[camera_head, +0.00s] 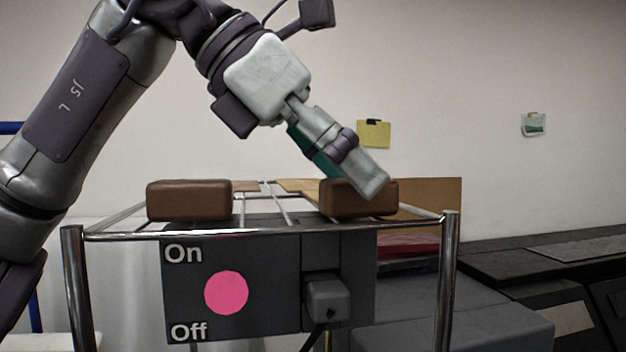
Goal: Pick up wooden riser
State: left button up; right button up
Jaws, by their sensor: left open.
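Two brown blocks with rounded edges sit on top of a metal-framed rack, a left one (190,201) and a right one (337,200). Flat light-brown wooden pieces (297,185) show between and behind them. I cannot tell for certain which of these is the wooden riser. My left gripper (368,184) comes down from the upper left, tilted, open, with its finger in front of the right block and covering part of it. I cannot tell whether it touches the block. My right gripper is not in view.
The rack's chrome rail (270,230) runs along the front. A dark panel (232,260) marked On and Off, with a pink disc (226,293) and a grey box (327,299), hangs below it. Dark grey surfaces (540,258) lie at the right. Notes hang on the wall.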

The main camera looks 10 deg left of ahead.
pick_arm(q)
jog(key=shift+w+d+f, duration=0.2)
jog(key=shift+d+f, duration=0.15)
jog(key=shift+d, duration=0.05)
jog(key=shift+w+d+f, duration=0.2)
jog(key=shift+w+f, duration=0.05)
jog(key=shift+f, duration=0.05)
jog(key=shift+s, duration=0.15)
jog(key=c, duration=0.4)
grip_shut()
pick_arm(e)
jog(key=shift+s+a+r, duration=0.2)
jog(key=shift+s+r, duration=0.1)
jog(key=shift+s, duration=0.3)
pick_arm(q)
jog(key=shift+r, duration=0.15)
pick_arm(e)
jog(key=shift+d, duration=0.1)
